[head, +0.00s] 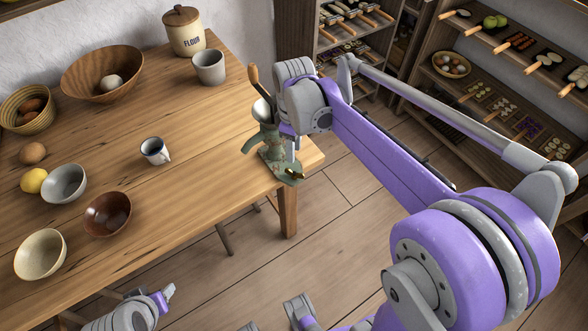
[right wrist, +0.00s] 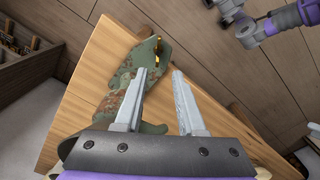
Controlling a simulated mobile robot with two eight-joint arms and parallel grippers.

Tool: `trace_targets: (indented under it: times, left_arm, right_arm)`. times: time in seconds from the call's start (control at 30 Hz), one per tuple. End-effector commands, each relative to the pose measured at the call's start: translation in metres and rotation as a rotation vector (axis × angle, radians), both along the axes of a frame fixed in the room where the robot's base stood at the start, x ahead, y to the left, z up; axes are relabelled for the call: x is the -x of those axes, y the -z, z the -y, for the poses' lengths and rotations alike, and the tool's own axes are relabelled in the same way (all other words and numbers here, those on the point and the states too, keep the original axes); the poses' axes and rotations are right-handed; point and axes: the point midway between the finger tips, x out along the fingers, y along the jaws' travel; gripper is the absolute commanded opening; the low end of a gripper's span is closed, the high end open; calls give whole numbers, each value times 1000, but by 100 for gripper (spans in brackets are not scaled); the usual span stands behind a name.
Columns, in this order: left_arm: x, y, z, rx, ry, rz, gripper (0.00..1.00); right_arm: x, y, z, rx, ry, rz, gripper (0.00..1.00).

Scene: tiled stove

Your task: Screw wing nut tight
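A worn green cast machine (head: 264,143) with a wooden handle stands at the table's right corner. Its small brass-coloured wing nut (head: 292,174) sits on the green foot near the corner; it also shows in the right wrist view (right wrist: 158,50). My right gripper (head: 294,150) is beside the machine, partly hidden by its own wrist. In the right wrist view its two fingers (right wrist: 159,74) are apart, with nothing held between them. The wing nut lies beyond the fingertips, not touching. Part of my left arm (head: 140,312) shows at the bottom left; its finger state is unclear.
The wooden table (head: 200,120) holds a flour jar (head: 184,32), a grey cup (head: 209,67), an enamel mug (head: 155,151) and several bowls towards the left. Shelves with food (head: 510,60) stand at the back right. The floor right of the corner is clear.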

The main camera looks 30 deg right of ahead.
Motion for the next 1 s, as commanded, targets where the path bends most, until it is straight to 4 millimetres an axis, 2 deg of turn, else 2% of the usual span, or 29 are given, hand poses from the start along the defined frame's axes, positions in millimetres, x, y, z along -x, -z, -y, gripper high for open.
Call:
trace_targets:
  times: [0.5, 0.7, 1.0]
  left_arm:
    - [2, 12, 0, 0, 0, -4, 50]
    - [2, 13, 0, 0, 0, -4, 50]
    - [2, 13, 0, 0, 0, -4, 50]
  right_arm:
    - [0, 87, 0, 0, 1, 0, 39]
    - [0, 103, 0, 0, 2, 0, 39]
    - [0, 104, 0, 0, 2, 0, 39]
